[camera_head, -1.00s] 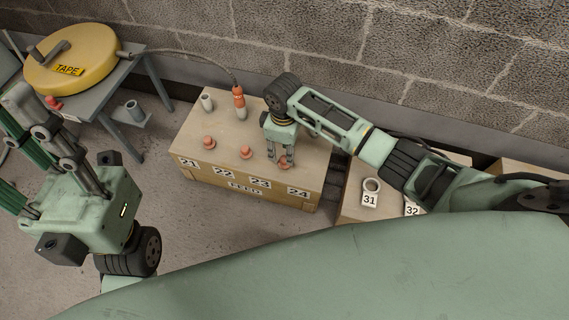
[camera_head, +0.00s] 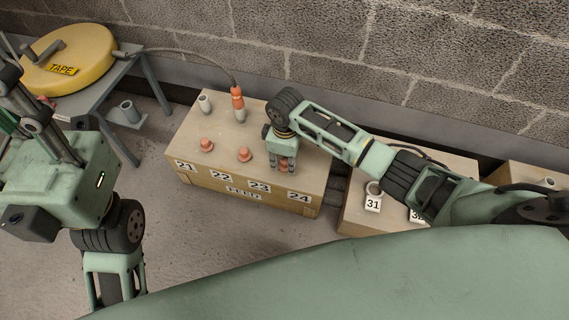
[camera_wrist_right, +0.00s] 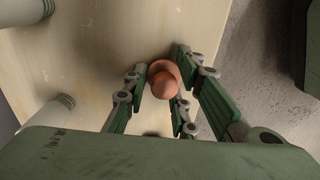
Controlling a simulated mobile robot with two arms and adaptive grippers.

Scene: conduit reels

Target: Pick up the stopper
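An orange-red stopper (camera_head: 284,166) stands on the wooden box marked FEED (camera_head: 225,165), near its label 24. My right gripper (camera_head: 284,163) points down over it, with its fingers around it. In the right wrist view the stopper (camera_wrist_right: 163,80) sits between the green finger pads, which are spread apart and close to its sides. I see no clear grip, so the right gripper looks open. Two similar stoppers stand further left on the box, one (camera_head: 206,145) and another (camera_head: 244,155). My left gripper (camera_head: 22,92) is at the left edge, fingers apart and empty.
A grey conduit stub (camera_head: 205,104) and an orange-tipped conduit (camera_head: 238,104) stand at the back of the box. A yellow TAPE reel (camera_head: 70,55) lies on a grey table at the upper left. A lower box with label 31 (camera_head: 373,204) is at right. A block wall is behind.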

